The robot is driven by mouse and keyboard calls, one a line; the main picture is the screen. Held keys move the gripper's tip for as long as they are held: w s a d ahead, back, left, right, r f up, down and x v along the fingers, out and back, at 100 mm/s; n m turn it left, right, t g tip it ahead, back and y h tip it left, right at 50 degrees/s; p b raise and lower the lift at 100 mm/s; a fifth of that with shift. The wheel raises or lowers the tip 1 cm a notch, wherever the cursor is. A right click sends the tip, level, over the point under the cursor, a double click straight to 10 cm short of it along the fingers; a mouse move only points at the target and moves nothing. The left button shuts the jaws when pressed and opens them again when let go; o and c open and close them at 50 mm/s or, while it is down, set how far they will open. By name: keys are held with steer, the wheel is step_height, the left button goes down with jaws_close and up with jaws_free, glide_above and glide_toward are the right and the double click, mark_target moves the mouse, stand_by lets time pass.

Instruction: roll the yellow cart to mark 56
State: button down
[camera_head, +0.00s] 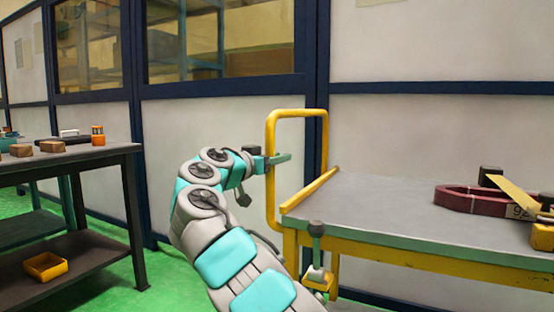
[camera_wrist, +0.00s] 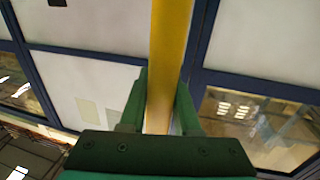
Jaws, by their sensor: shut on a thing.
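The yellow cart (camera_head: 360,243) stands at the right in the head view, with a grey top and a yellow frame; its right side is cut off by the picture edge. Its upright yellow handle loop (camera_head: 298,112) rises at its left end. My gripper (camera_head: 276,159) is at the left post of that loop. In the wrist view the yellow post (camera_wrist: 168,60) runs between the two green fingers of my gripper (camera_wrist: 160,105), which are shut on it. The cart's wheels and mark 56 are not in view.
A red horseshoe-shaped part (camera_head: 470,199) and a yellow strip (camera_head: 516,193) lie on the cart. A dark table (camera_head: 75,158) with small items stands at the left, a yellow bin (camera_head: 45,266) on its lower shelf. A panelled wall (camera_head: 210,140) runs behind. Green floor (camera_head: 110,285) shows at lower left.

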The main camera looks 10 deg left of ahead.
steer(key=shift+a, duration=0.1)
steer(key=c, duration=0.6)
jaws_free()
steer(key=shift+s, duration=0.1)
steer(key=v, duration=0.7)
steer(key=shift+s+a+b, duration=0.2)
steer(key=shift+s+b, duration=0.05)
steer(key=shift+b, duration=0.15)
